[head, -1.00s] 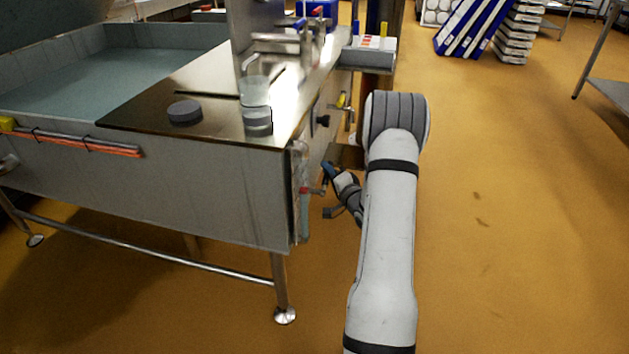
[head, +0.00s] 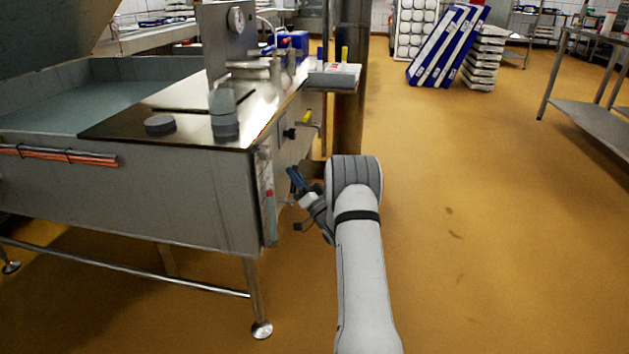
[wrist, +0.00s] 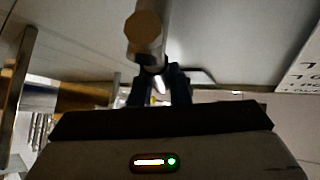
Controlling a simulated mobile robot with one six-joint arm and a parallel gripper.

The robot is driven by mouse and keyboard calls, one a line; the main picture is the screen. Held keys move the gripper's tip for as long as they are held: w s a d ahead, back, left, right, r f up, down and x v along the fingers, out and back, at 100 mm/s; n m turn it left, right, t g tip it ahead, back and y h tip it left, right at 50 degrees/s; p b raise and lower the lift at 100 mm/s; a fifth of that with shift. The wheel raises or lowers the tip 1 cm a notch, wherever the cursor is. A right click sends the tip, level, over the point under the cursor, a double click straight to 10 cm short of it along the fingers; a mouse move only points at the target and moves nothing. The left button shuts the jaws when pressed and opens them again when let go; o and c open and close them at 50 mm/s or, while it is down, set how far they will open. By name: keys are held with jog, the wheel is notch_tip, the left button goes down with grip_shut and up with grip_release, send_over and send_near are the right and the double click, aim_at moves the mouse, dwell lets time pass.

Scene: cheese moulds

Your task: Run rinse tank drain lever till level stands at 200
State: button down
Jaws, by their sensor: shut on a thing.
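The rinse tank (head: 130,200) is a grey steel basin on legs at the left of the head view, with pale water (head: 60,105) in it. A narrow upright level gauge (head: 268,205) with red on it runs down its near right corner; its reading is too small to tell. My gripper (head: 291,190) is low beside the tank's right side. In the wrist view my gripper (wrist: 160,88) has its dark blue fingers shut on a thin metal piece, the drain lever (wrist: 158,82), below a pipe with a brass hexagonal end (wrist: 144,30). Most of the lever is hidden.
A yellow-handled tap (head: 305,118) and a small shelf (head: 333,79) project from the tank's right side. A dark post (head: 349,125) stands behind. A white marked panel (wrist: 304,70) shows at right in the wrist view. Floor (head: 480,210) to the right is clear.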

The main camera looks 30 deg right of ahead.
jog(key=shift+a+n+y, duration=0.55)
jog(key=shift+n+y, duration=0.05)
jog(key=shift+r, duration=0.1)
jog(key=shift+s+d, duration=0.1)
jog(key=shift+d, duration=0.05)
jog(key=c, duration=1.6)
grip_release()
jog(key=shift+c, duration=0.2)
jog(key=shift+o, duration=1.4)
jog(key=shift+d, duration=0.15)
jog(key=p+v, duration=0.2)
jog(key=v, duration=0.6)
jog(key=shift+p, duration=0.3)
